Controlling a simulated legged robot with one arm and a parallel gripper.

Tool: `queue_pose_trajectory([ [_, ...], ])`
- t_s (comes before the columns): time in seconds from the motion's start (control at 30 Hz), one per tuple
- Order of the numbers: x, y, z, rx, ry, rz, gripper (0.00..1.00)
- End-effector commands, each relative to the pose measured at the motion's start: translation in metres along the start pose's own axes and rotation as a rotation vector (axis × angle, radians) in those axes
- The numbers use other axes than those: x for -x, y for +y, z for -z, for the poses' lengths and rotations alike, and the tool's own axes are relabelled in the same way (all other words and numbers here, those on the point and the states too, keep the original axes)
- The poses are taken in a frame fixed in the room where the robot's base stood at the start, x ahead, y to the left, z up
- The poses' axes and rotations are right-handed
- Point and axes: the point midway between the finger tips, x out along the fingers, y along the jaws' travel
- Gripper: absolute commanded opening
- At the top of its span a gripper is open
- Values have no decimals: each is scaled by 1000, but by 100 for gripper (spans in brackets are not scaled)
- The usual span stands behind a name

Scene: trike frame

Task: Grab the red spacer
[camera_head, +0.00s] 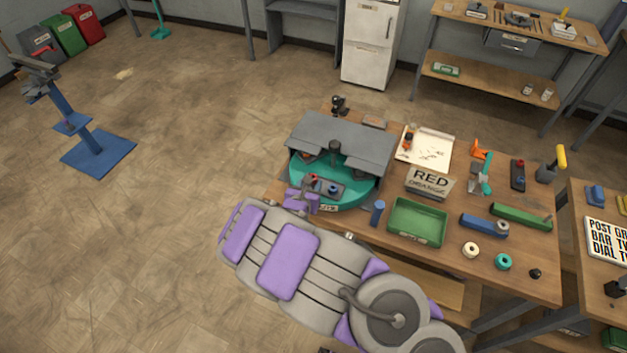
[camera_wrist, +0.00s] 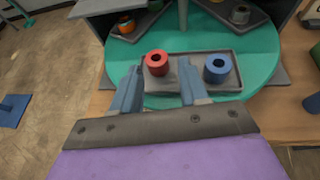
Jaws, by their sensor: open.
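The red spacer (camera_wrist: 157,64) is a short ring with a hole in its top. In the wrist view it stands upright in a grey tray (camera_wrist: 236,87) on the teal round turntable (camera_wrist: 262,48). A blue spacer (camera_wrist: 217,68) stands to its right in the same tray. My gripper (camera_wrist: 160,78) is open, its two blue-grey fingers pointing at the tray, with the red spacer showing between their tips. I cannot tell how deep the fingers reach around it.
Open floor lies left.

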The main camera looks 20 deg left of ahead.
Motion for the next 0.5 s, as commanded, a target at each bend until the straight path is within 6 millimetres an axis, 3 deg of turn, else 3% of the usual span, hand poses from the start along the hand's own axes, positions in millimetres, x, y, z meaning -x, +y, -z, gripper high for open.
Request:
queue_pose_trajectory([
  [0.23,-28,3,-2,-5,3,0,44],
  [0.5,-35,0,-4,-2,2,0,44],
])
